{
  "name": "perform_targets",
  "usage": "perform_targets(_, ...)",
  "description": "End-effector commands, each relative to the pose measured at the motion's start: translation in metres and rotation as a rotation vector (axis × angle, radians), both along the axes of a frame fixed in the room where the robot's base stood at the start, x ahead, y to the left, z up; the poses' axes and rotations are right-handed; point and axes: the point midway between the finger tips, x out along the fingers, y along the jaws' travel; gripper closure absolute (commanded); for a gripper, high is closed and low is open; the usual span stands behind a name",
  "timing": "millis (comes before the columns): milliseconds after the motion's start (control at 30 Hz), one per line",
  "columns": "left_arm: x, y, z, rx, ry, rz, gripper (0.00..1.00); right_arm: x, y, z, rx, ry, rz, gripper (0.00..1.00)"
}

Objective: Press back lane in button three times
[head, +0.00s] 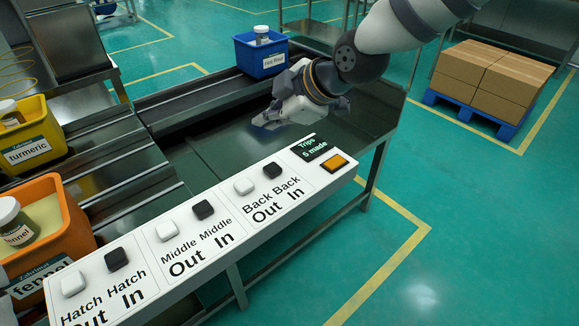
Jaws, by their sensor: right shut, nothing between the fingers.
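The back lane in button is the black button (272,170) above the "Back In" label on the white control panel (205,282). The white back out button (243,186) is just to its left. My right gripper (268,121) is shut and empty. It is above and beyond the panel, over the dark lane surface, apart from the black button. Nothing covers the button. I cannot tell from this view whether the button is pressed in. My left gripper is not in view.
The panel also has middle buttons (203,210), hatch buttons (116,259), an orange button (335,163) and a trips display (310,147). A blue bin (262,60), yellow bin (30,147) and orange bin (62,235) stand around the lanes. Boxes (490,80) sit on a pallet at right.

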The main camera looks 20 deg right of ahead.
Motion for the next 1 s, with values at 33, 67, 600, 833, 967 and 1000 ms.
perform_targets(33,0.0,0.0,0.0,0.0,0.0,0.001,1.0,0.0,0.001,0.0,-0.001,0.0,0.004,1.0)
perform_targets(67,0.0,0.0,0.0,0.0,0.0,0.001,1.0,0.0,0.001,0.001,-0.001,0.0,0.005,1.0)
perform_targets(600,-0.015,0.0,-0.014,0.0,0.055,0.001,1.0,0.0,0.001,-0.034,-0.001,0.013,0.005,1.0)
perform_targets(833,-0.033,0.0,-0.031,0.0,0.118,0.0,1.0,0.0,0.001,-0.069,-0.001,0.012,0.003,1.0)
perform_targets(967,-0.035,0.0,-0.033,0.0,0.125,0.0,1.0,0.0,0.001,-0.08,0.0,0.006,0.003,1.0)
perform_targets(1000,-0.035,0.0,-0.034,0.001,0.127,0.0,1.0,0.0,0.001,-0.082,-0.001,0.005,0.002,1.0)
